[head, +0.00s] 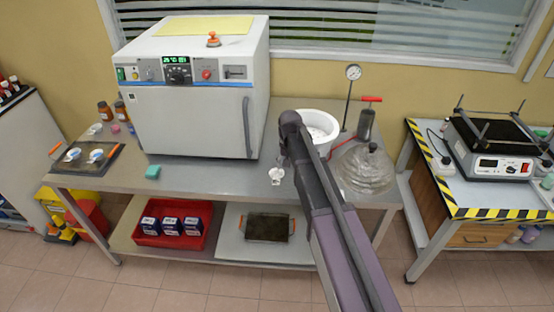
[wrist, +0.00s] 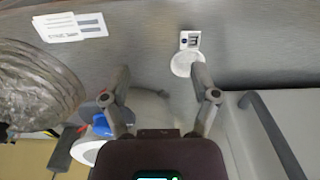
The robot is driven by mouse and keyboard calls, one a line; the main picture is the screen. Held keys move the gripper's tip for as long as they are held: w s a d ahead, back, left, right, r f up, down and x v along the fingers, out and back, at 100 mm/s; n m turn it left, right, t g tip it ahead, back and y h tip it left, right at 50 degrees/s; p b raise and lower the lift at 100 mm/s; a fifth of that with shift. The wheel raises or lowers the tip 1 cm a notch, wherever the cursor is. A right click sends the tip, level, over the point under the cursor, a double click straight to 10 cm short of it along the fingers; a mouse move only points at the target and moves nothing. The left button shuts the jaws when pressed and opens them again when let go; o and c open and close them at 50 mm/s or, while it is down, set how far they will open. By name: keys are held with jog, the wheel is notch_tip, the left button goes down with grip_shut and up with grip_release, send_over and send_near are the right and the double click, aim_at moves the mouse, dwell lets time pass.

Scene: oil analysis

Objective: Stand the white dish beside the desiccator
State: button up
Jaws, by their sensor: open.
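A small white dish (head: 276,177) stands on the grey bench in front of the oven's right side. In the wrist view, the white dish (wrist: 184,65) shows near the right fingertip, with a small square piece bearing dark marks at its edge. The desiccator (head: 366,170), a clear glass dome, stands on the bench to the right of the dish. It also shows at the left of the wrist view (wrist: 38,85). My gripper (wrist: 160,82) is open and empty, its fingers spread.
The oven (head: 190,115) stands left of the dish, its handle (wrist: 272,132) close to my gripper's right side in the wrist view. A white tub (head: 318,120) is behind my arm. A printed card (wrist: 70,27) lies near the desiccator. Bare bench shows between card and dish.

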jog(key=s+d, duration=1.6)
jog(key=s, duration=0.4)
jog(key=shift+s, duration=0.35)
